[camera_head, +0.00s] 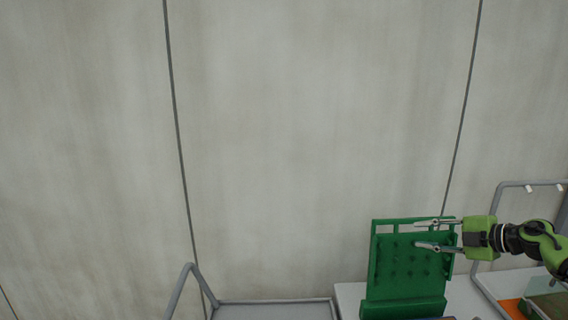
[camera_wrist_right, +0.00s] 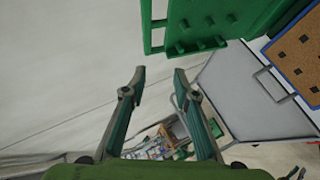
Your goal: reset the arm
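My right gripper (camera_head: 424,234) comes in from the right in the head view, its two fingers pointing left in front of the upper part of a green pegged panel. In the right wrist view the same gripper (camera_wrist_right: 157,78) shows two spread fingertips with a clear gap and nothing between them. I cannot tell from these views whether it touches the panel. My left gripper is in neither view.
The green panel (camera_head: 405,280) stands upright on a pale surface (camera_head: 350,296); it also shows at the top of the right wrist view (camera_wrist_right: 205,25). A grey-framed tray (camera_head: 275,303) is left of it. A grey tube frame (camera_head: 497,200) stands at right. The wall behind is bare.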

